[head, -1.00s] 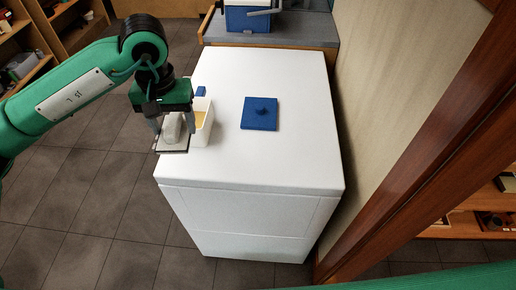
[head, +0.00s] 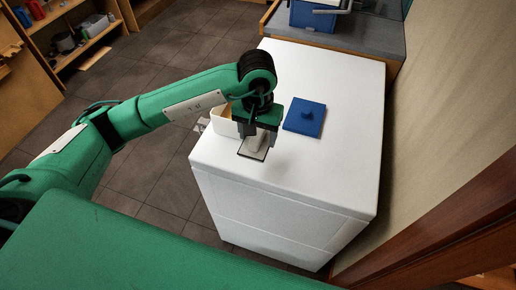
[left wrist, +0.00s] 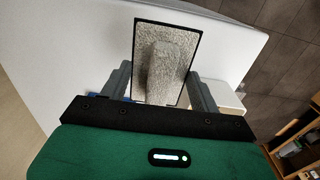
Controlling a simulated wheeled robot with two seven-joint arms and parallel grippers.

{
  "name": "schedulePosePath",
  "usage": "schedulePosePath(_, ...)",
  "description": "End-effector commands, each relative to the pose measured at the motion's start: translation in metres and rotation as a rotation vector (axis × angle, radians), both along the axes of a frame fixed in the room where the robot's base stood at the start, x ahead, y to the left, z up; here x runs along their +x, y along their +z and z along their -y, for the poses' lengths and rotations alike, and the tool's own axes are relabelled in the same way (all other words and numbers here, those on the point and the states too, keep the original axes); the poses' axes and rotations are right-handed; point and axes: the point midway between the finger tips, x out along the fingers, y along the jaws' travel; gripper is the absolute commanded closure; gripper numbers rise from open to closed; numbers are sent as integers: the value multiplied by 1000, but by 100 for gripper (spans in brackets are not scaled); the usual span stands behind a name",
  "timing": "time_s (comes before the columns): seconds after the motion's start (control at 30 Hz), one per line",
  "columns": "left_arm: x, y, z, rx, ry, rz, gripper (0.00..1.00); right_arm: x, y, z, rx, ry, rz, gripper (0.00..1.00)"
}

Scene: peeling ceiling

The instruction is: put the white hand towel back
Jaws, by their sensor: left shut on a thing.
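The towel is over the near left part of the white cabinet top (head: 320,170). I cannot tell whether its base touches the top. My right gripper is not in view.
A white open box (head: 224,122) stands just left of my gripper, partly hidden by it. A blue lid with a knob (head: 305,116) lies to the right. The front of the top is clear. A wall (head: 440,130) runs along the right; shelves (head: 80,35) stand far left.

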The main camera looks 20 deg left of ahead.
Motion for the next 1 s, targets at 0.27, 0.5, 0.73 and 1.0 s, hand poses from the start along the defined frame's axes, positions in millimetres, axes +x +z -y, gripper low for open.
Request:
schedulePosePath(0.27, 0, -38, 0, -1, 0, -2, 88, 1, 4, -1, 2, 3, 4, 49)
schedulePosePath(0.5, -1, -61, 0, 0, 1, -4, 88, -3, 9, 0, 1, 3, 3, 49)
schedulePosePath(0.73, 0, -78, 0, 0, -1, 0, 88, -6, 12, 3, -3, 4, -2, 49)
schedulePosePath(1.0, 0, -81, 0, 0, -1, 2, 88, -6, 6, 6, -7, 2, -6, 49)
